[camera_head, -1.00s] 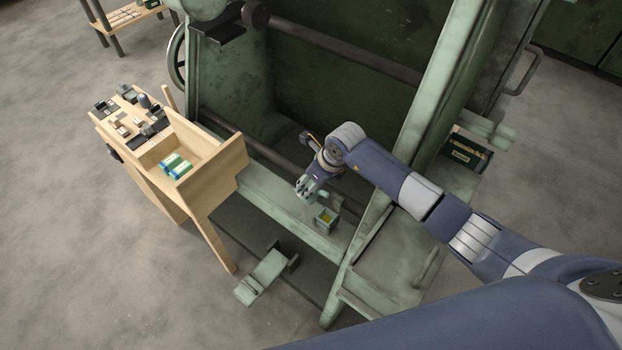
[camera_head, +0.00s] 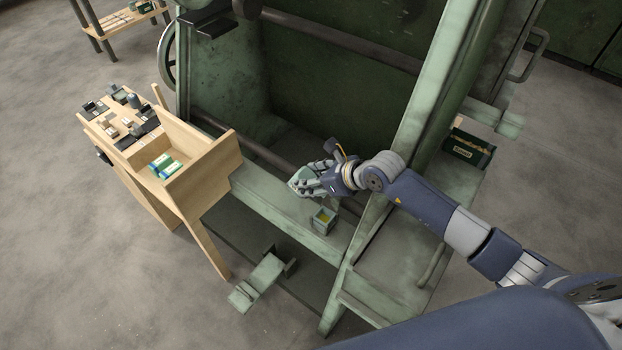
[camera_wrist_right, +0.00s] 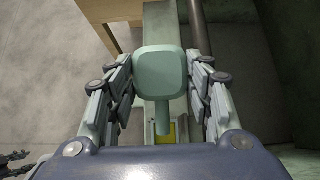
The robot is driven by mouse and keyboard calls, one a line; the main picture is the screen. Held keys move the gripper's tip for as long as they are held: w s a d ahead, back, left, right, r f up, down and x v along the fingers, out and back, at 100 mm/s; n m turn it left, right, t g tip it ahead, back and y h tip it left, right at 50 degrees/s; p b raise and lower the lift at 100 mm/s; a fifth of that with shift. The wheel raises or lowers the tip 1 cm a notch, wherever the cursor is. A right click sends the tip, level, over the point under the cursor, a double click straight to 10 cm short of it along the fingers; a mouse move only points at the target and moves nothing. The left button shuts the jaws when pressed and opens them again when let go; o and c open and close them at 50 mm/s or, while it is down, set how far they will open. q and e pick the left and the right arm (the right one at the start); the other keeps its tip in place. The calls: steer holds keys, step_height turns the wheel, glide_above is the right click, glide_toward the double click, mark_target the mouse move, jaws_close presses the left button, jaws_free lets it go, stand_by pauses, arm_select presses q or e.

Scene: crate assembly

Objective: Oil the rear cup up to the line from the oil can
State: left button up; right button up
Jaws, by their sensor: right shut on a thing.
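My right gripper (camera_head: 306,182) is shut on a pale green can with rounded corners (camera_wrist_right: 160,72), which I take to be the oil can. Its narrow spout (camera_wrist_right: 162,118) points down in the wrist view. In the head view the fingers mostly hide the can. A small square green cup (camera_head: 322,221) with yellow inside stands on the green machine beam, just below and to the right of the gripper. Its yellow inside also shows past the spout in the wrist view (camera_wrist_right: 172,131). I cannot see a stream of oil or the line. My left gripper is out of view.
A wooden bench (camera_head: 214,170) with small parts and blue-green boxes stands left of the beam. A slanted machine post (camera_head: 425,110) rises close behind my right forearm. A green pedal (camera_head: 258,283) lies below. A dark green box (camera_head: 468,148) sits at right.

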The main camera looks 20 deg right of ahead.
steer(key=shift+s+f+b, duration=0.1)
steer(key=shift+f+b, duration=0.05)
steer(key=shift+b, duration=0.4)
steer(key=shift+s+d+t+y+b, duration=0.2)
steer(key=shift+t+y+b, duration=0.3)
steer(key=shift+b, duration=0.55)
steer(key=shift+r+t, duration=0.3)
steer(key=shift+b, duration=0.3)
steer(key=shift+s+d+f+b, duration=0.1)
steer(key=shift+s+f+b, duration=0.05)
steer(key=shift+b, duration=0.45)
steer(key=shift+d+t+y, duration=0.1)
steer(key=shift+t+y, duration=0.2)
steer(key=shift+r, duration=0.2)
